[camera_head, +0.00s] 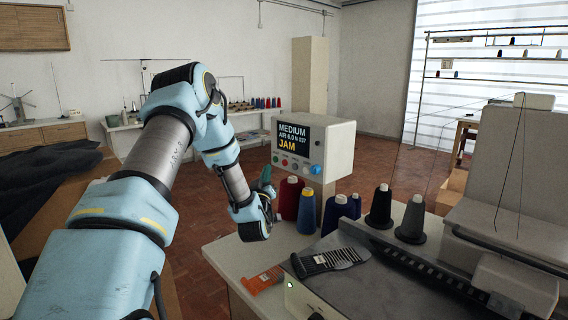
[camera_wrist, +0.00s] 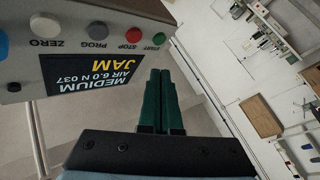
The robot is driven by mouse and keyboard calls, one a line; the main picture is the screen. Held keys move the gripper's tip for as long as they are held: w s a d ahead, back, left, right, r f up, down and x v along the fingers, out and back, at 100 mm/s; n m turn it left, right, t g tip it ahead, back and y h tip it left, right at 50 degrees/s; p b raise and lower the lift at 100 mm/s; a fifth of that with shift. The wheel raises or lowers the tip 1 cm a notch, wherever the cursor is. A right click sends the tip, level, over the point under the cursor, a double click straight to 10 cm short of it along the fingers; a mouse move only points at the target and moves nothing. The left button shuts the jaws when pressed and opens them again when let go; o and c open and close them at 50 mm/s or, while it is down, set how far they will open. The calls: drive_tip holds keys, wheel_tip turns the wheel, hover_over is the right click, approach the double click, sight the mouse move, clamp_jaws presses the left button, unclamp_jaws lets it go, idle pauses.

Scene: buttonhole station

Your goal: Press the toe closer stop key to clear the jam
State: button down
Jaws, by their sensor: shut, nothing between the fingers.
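The control box (camera_head: 318,140) stands behind the bench, its screen reading MEDIUM, AIR 6.0 N 037 and JAM. In the wrist view its face is upside down, with the red STOP key (camera_wrist: 133,35) between the green START key (camera_wrist: 158,39) and the grey PROG key (camera_wrist: 97,28). The STOP key is small in the head view (camera_head: 284,162). My gripper (camera_head: 266,174) is shut and empty, left of the box's lower keys. In the wrist view its dark green fingers (camera_wrist: 160,74) point toward the START key, right of the STOP key. I see a gap and no contact.
A white ZERO key (camera_wrist: 43,23) and a blue knob (camera_head: 316,169) are on the same panel. Thread cones, including a red one (camera_head: 290,197) and a blue one (camera_head: 306,211), stand close to my gripper.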

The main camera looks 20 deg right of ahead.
sight(285, 163)
drive_tip(key=shift+w+d+b, duration=0.2)
drive_tip(key=shift+w+d, duration=0.1)
drive_tip(key=shift+d, duration=0.35)
drive_tip(key=shift+w+d+b, duration=0.25)
drive_tip(key=shift+w+d, duration=0.05)
drive_tip(key=shift+d, duration=0.3)
drive_tip(key=shift+w+d+b, duration=0.2)
drive_tip(key=shift+w+d, duration=0.1)
drive_tip(key=shift+d, duration=0.35)
drive_tip(key=shift+d+f, duration=0.1)
idle(0.6)
drive_tip(key=shift+w+d+b, duration=0.2)
drive_tip(key=shift+d+b, duration=0.1)
drive_tip(key=shift+b, duration=0.15)
drive_tip(key=shift+w+d+b, duration=0.15)
drive_tip(key=shift+d+b, duration=0.15)
drive_tip(key=shift+b, duration=0.05)
idle(0.4)
drive_tip(key=shift+a, duration=0.1)
idle(0.4)
drive_tip(key=shift+s+a+b, duration=0.3)
drive_tip(key=shift+s+a, duration=0.05)
drive_tip(key=shift+a, duration=0.25)
